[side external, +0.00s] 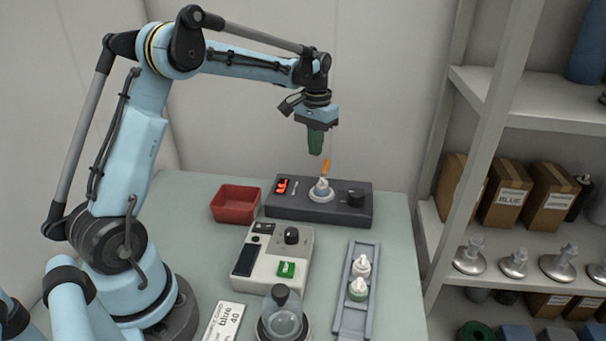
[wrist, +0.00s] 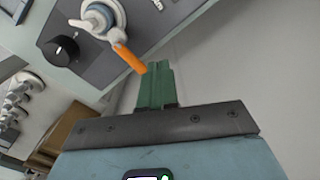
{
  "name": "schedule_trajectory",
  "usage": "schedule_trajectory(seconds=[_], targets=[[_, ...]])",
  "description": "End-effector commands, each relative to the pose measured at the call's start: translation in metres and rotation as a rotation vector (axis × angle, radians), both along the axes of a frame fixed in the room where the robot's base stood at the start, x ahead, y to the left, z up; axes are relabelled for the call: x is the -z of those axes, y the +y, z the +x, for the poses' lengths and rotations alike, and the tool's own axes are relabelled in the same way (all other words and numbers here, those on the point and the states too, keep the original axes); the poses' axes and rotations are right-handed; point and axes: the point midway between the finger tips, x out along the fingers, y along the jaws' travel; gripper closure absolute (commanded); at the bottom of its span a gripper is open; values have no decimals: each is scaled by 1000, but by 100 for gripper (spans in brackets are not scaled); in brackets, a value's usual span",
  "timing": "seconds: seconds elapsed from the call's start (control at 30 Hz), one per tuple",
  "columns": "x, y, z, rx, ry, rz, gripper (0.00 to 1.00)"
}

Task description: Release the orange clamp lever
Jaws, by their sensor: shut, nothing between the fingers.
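The orange clamp lever (side external: 325,168) stands up at a slant from a round white fixture (side external: 321,191) on the dark grey station. In the wrist view the lever (wrist: 130,59) reaches from the white and blue fixture (wrist: 100,17) toward my fingertips. My gripper (side external: 315,152) hangs above the station, its green fingers shut and empty, a little above the lever's tip. In the wrist view the green fingertips (wrist: 159,68) show close beside the lever's free end; I cannot tell whether they touch, but the side view shows a gap.
In front are a beige device (side external: 251,284), a rail with small capped parts (side external: 341,313) and a glass-domed item (side external: 282,318). Shelves stand at right.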

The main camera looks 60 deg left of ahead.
Motion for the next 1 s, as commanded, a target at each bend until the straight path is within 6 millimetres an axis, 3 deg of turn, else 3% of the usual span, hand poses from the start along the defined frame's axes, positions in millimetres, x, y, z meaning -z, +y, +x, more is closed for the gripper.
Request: schedule_trajectory(seconds=[1.0], targets=[[33, 0, 0, 0, 0, 0, 100]])
